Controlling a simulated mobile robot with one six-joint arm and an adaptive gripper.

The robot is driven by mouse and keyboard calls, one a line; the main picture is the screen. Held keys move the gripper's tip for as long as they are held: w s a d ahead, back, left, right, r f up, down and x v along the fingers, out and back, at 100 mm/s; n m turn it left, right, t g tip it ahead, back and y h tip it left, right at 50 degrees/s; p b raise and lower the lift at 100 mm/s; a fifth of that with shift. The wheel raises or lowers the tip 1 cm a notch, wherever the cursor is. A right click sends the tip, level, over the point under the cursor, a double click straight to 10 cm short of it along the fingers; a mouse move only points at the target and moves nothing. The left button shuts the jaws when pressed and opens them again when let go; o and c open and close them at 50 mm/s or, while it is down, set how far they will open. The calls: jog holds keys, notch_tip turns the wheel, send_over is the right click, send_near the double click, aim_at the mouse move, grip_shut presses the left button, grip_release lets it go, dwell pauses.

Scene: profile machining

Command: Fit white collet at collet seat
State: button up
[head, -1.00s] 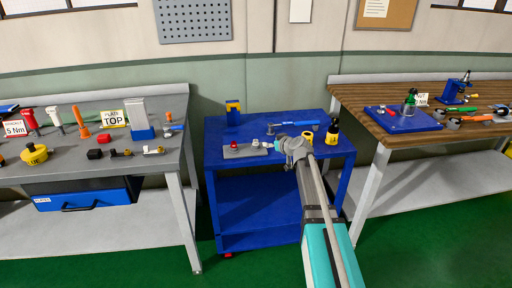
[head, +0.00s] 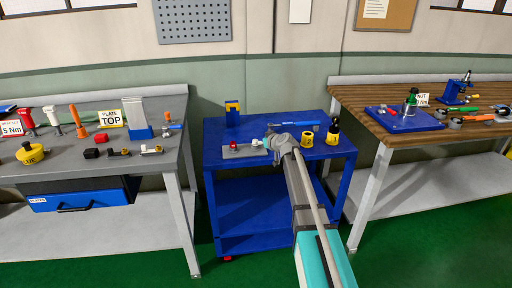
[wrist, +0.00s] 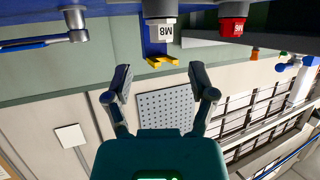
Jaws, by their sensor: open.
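The white collet (head: 256,143), marked M8, stands on a grey plate (head: 236,153) on the blue cart, right of a red collet (head: 233,146). My gripper (head: 269,142) is just right of the white collet in the head view. In the wrist view, which is upside down, the white collet (wrist: 160,32) is at top centre, in line with the gap between the fingers of my gripper (wrist: 161,75). The fingers are apart, with nothing between them, and stop short of the collet. I cannot make out which part is the collet seat.
The red collet (wrist: 232,25) stands beside the white one. A grey bench (head: 60,150) is left, a wooden bench (head: 375,130) right.

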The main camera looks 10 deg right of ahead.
jog(key=shift+w+a+f, duration=0.1)
jog(key=shift+w+f, duration=0.05)
jog(key=shift+w, duration=0.15)
jog(key=shift+f+b+x, duration=0.25)
jog(key=shift+b+x, duration=1.05)
jog(key=shift+x, duration=1.2)
jog(key=shift+s+a, duration=0.1)
jog(key=shift+s, duration=0.05)
grip_shut()
